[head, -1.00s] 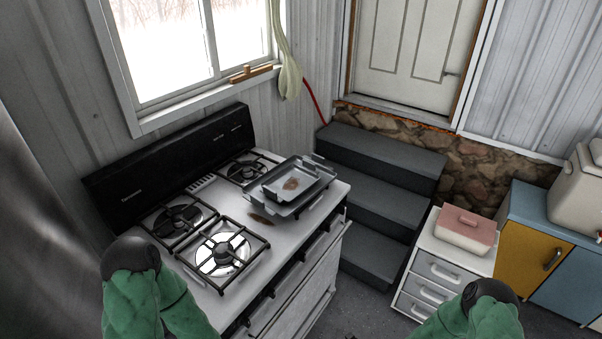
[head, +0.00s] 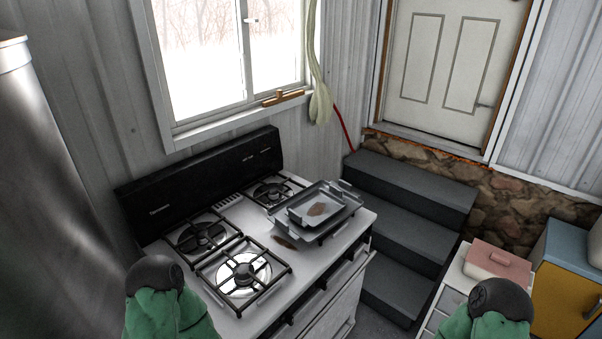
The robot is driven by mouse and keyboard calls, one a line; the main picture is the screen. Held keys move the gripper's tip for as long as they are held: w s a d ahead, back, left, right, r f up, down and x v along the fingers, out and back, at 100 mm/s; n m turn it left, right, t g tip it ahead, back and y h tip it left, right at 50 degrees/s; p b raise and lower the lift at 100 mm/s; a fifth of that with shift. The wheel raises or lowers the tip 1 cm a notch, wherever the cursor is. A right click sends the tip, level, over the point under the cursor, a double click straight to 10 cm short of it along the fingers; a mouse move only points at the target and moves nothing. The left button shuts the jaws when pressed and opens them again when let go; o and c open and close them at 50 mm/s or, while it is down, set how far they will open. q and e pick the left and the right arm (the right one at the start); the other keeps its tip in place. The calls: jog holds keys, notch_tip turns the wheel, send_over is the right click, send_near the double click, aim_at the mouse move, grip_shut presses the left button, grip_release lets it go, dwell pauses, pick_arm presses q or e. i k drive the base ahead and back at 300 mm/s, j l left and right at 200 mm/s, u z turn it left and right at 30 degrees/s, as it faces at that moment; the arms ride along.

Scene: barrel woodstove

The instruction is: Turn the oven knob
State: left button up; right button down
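The white stove (head: 225,315) stands at the lower middle, with black burner grates on top and a black back panel (head: 205,178) against the wall. Its front face turns to the right; dark knobs (head: 291,319) show small along the upper front edge and are partly hidden by the steep view. My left arm shows at the lower left, in front of the stove's near end, and my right arm at the lower right, in front of the drawers. Both grippers are outside the picture.
Stacked grey baking trays (head: 317,209) sit on the stove's far end. Dark steps (head: 410,235) rise behind to a white door (head: 450,55). A white drawer unit (head: 449,299) with a pink-lidded box (head: 499,261) stands right. A metal cylinder (head: 45,190) is at left.

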aim_at(321, 283)
jog(key=k+l+u, duration=0.5)
jog(key=k+u, duration=0.3)
jog(key=k, duration=0.15)
